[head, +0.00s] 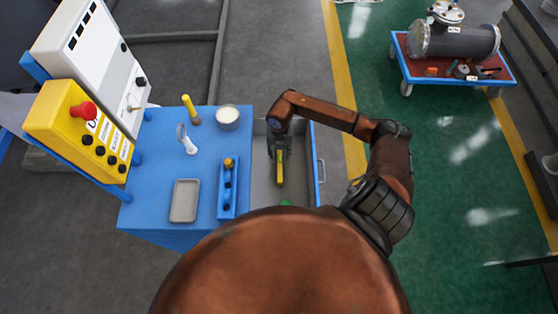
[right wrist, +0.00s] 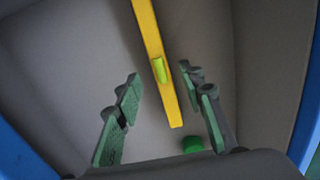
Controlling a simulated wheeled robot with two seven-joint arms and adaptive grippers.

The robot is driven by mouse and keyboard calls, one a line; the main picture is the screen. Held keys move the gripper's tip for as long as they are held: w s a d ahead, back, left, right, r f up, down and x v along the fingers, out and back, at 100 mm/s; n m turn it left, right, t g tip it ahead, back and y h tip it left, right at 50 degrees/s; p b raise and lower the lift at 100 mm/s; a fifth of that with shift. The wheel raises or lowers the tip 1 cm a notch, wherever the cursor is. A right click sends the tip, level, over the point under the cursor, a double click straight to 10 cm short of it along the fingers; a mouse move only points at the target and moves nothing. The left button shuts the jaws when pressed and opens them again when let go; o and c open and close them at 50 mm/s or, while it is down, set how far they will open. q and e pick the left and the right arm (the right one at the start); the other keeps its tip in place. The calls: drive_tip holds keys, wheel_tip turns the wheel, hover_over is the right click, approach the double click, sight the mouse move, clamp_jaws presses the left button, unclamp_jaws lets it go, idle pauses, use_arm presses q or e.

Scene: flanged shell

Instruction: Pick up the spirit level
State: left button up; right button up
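The spirit level is a yellow bar (right wrist: 154,55) with a bright green-yellow vial, lying in a grey-lined open drawer. In the head view its yellow end (head: 280,174) shows just below my right gripper (head: 279,155); the rest is hidden under the gripper and arm. In the right wrist view my right gripper (right wrist: 165,105) is open, its two green-padded fingers apart with the near end of the level between them in the picture. I cannot tell how far above the level the fingertips are. My left gripper is not in view.
A small green object (right wrist: 193,144) lies in the drawer near the level's end. Drawer walls are close on both sides. The blue workbench (head: 160,205) beside it carries a cup (head: 228,117), a grey tray (head: 185,201), a blue holder (head: 228,190) and a yellow-handled tool (head: 190,108).

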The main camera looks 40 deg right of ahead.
sight(280, 158)
drive_tip(key=shift+f, duration=0.75)
wheel_tip(280, 158, down, 4)
drive_tip(key=c, duration=0.6)
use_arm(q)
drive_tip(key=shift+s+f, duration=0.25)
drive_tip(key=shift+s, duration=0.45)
use_arm(e)
clamp_jaws()
